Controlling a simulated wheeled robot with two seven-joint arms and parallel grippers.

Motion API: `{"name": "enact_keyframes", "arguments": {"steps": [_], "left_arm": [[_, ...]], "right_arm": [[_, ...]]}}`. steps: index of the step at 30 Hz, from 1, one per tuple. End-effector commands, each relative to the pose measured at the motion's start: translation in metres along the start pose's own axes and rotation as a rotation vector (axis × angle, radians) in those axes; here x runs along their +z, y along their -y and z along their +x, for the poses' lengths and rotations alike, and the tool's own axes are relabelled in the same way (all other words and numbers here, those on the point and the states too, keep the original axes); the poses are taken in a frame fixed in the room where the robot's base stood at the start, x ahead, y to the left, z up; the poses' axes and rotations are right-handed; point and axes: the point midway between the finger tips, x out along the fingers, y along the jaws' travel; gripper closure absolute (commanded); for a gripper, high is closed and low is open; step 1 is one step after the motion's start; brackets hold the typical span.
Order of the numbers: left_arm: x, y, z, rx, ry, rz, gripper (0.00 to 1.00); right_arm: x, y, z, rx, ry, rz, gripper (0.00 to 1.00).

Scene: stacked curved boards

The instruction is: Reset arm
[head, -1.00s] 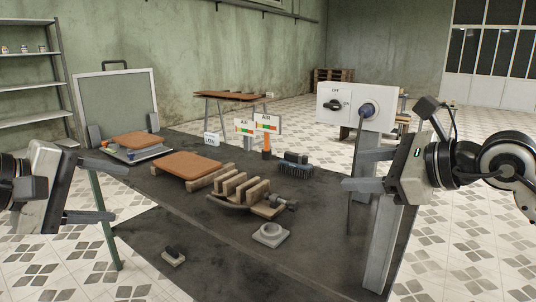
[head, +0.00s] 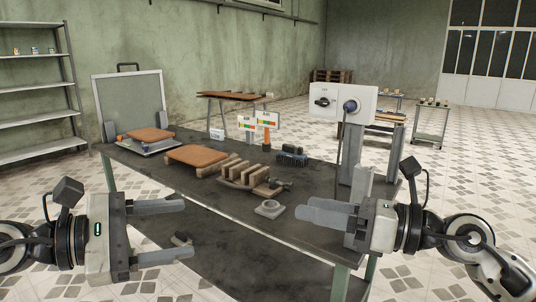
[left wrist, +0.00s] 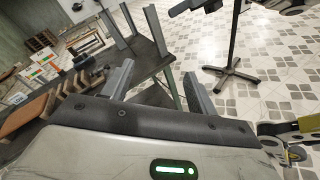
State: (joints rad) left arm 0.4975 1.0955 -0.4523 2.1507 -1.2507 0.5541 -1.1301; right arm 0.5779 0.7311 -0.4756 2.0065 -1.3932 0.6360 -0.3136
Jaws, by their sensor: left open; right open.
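My left gripper (head: 170,232) is open and empty in front of the dark table's near edge, at the lower left of the head view. Its open fingers also show in the left wrist view (left wrist: 160,88), with nothing between them. My right gripper (head: 328,214) is open at the table's right front; its fingers overlap in the head view, and I see nothing held. A brown curved board (head: 197,155) rests on the left part of the table. Another board (head: 150,134) lies on a tray behind it.
A switch box (head: 343,103) on a post stands at the right. Floor in front is clear.

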Motion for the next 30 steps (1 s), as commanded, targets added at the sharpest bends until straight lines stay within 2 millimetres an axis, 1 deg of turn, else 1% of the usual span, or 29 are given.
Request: {"name": "enact_keyframes", "arguments": {"steps": [1,2,3,5,6,8,9,11,12,13,14,15,17,18,21,24,25,26,27,30], "left_arm": [[0.003,0.007,0.008,0.011,0.068,-0.153,0.42],[0.005,0.011,0.011,0.02,0.111,-0.255,0.42],[0.006,0.015,0.016,0.036,0.17,-0.408,0.42],[0.006,0.019,0.021,0.067,0.269,-0.678,0.42],[0.002,0.021,0.024,0.095,0.34,-0.89,0.42],[-0.011,0.024,0.024,0.151,0.45,-1.245,0.42],[-0.024,0.028,0.023,0.196,0.52,-1.489,0.42],[-0.051,0.038,0.02,0.277,0.623,-1.853,0.42],[-0.072,0.05,0.017,0.341,0.69,-2.092,0.42],[-0.089,0.061,0.014,0.395,0.743,-2.272,0.42],[-0.106,0.075,0.011,0.455,0.794,-2.447,0.42],[-0.125,0.095,0.007,0.534,0.862,-2.654,0.42],[-0.149,0.128,0.001,0.655,0.957,-2.918,0.42],[-0.162,0.149,-0.002,-0.66,-0.912,2.748,0.42],[-0.181,0.198,-0.009,-0.661,-0.829,2.402,0.42],[-0.189,0.231,-0.013,-0.659,-0.78,2.18,0.42],[-0.19,0.238,-0.014,-0.658,-0.772,2.137,0.42],[-0.191,0.243,-0.015,-0.658,-0.764,2.101,0.42],[-0.192,0.249,-0.015,-0.656,-0.757,2.069,0.42],[-0.192,0.253,-0.015,-0.654,-0.751,2.037,0.42]], "right_arm": [[-0.006,-0.007,0.003,0.031,0.054,0.122,0.47],[-0.008,-0.01,0.004,0.049,0.093,0.199,0.47],[-0.01,-0.013,0.004,0.07,0.151,0.316,0.47],[-0.015,-0.015,0.002,0.095,0.252,0.524,0.47],[-0.02,-0.013,-0.001,0.104,0.331,0.689,0.47],[-0.033,-0.005,-0.01,0.1,0.46,0.962,0.47],[-0.046,0.004,-0.018,0.083,0.549,1.148,0.47],[-0.072,0.017,-0.032,0.04,0.683,1.427,0.47],[-0.096,0.025,-0.042,-0.001,0.772,1.613,0.47],[-0.116,0.029,-0.05,-0.038,0.839,1.751,0.47],[-0.138,0.032,-0.059,-0.08,0.905,1.887,0.47],[-0.166,0.033,-0.069,-0.136,0.985,2.047,0.47],[-0.206,0.028,-0.083,-0.222,1.09,2.254,0.47],[-0.23,0.022,-0.091,-0.276,1.151,2.373,0.47],[-0.278,0.002,-0.106,-0.397,1.274,2.606,0.47],[-0.308,-0.015,-0.115,-0.483,1.352,2.75,0.47],[-0.314,-0.019,-0.117,-0.5,1.367,2.778,0.47],[-0.319,-0.022,-0.118,0.506,-1.359,-2.761,0.47],[-0.323,-0.026,-0.119,0.511,-1.348,-2.736,0.47],[-0.327,-0.028,-0.12,0.513,-1.336,-2.714,0.47]]}}
